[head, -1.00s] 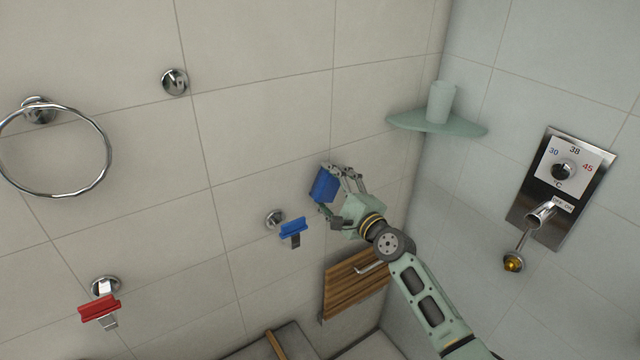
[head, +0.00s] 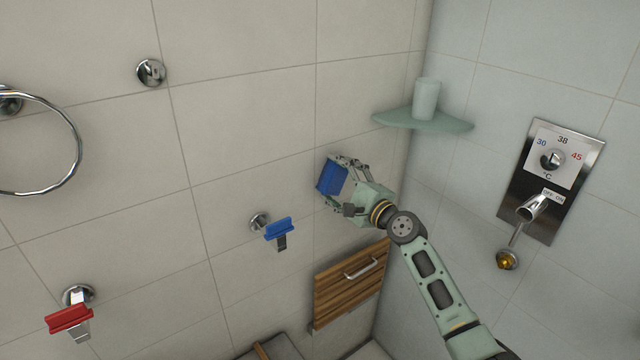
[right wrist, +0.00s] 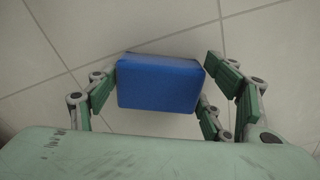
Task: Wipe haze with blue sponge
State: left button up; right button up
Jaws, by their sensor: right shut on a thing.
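The blue sponge (head: 332,177) is a block held in my right gripper (head: 341,183), in front of the tiled wall at the middle of the head view. In the right wrist view the sponge (right wrist: 158,84) sits between the fingers of the right gripper (right wrist: 160,90), with the wall tiles behind it. I cannot tell whether the sponge touches the wall. I cannot make out any haze on the tiles. My left gripper is not in view.
A blue squeegee-like tool (head: 278,229) and a red one (head: 69,319) hang on wall hooks. A corner shelf (head: 400,122) holds a cup (head: 426,98). A shower control (head: 551,180) is at right. A wooden panel (head: 345,290) is below the gripper.

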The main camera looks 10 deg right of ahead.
aim_at(346, 177)
jog(key=shift+w+d, duration=0.2)
jog(key=shift+d, duration=0.25)
jog(key=shift+w+d+b, duration=0.2)
jog(key=shift+d+b, duration=0.35)
jog(key=shift+b, duration=0.05)
jog(key=shift+w+d+b, duration=0.2)
jog(key=shift+d+b, duration=0.3)
jog(key=shift+b, duration=0.05)
jog(key=shift+w+d+b, duration=0.25)
jog(key=shift+d+b, duration=0.15)
jog(key=shift+d, duration=0.2)
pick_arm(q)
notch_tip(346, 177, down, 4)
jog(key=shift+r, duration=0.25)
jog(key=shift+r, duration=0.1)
pick_arm(e)
jog(key=shift+s, duration=0.1)
pick_arm(q)
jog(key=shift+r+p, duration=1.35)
jog(key=shift+p, duration=0.2)
pick_arm(e)
jog(key=shift+v, duration=2.9)
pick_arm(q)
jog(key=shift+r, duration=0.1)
